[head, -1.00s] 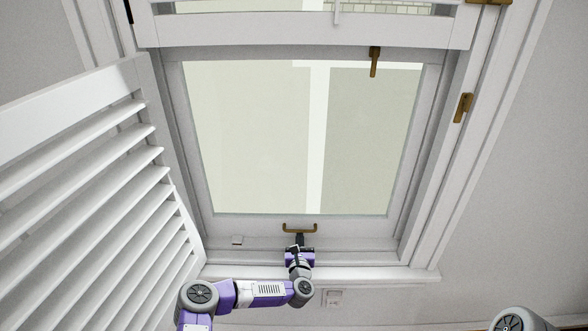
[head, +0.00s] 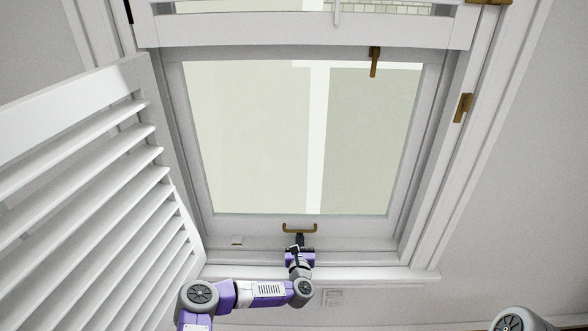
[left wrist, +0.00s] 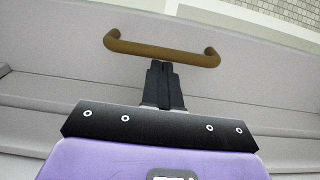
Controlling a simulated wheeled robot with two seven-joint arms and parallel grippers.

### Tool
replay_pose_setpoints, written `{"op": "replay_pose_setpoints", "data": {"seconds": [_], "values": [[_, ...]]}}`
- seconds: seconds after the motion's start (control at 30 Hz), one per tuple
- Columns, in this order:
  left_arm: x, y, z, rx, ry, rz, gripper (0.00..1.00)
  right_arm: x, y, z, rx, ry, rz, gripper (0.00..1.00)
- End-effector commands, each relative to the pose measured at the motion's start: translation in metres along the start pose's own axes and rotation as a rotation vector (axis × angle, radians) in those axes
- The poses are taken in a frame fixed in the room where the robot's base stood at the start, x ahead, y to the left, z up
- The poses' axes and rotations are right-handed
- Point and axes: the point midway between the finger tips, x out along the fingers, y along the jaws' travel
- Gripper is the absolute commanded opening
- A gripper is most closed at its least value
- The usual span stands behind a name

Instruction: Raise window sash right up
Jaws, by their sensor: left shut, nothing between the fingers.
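The window sash (head: 225,228) is a white frame around a large pane, with its lower rail near the sill. A brass bar handle (head: 300,228) sits on the middle of that rail; it also shows in the left wrist view (left wrist: 165,52). My left gripper (head: 300,237) is just below the handle. In the left wrist view, its dark fingers (left wrist: 161,66) are together with nothing between them, and their tips are close under the bar. I cannot tell whether they touch it. My right gripper is not in view.
A white louvred shutter (head: 75,116) stands open at the left. A brass lever (head: 375,62) hangs at the top of the sash, and a brass catch (head: 463,107) is on the right frame. A white sill (head: 380,274) runs below.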

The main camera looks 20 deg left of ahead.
Motion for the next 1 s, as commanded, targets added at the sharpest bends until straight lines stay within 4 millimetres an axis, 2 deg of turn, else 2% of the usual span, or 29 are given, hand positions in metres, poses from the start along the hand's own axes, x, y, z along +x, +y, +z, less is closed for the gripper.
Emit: {"op": "replay_pose_setpoints", "data": {"seconds": [0.47,1.0], "values": [[0.000,0.000,0.004,0.000,0.000,0.000,0.00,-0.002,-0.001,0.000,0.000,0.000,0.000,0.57],[0.001,0.000,0.044,-0.001,-0.007,0.001,0.00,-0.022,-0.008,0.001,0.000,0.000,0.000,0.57]]}}
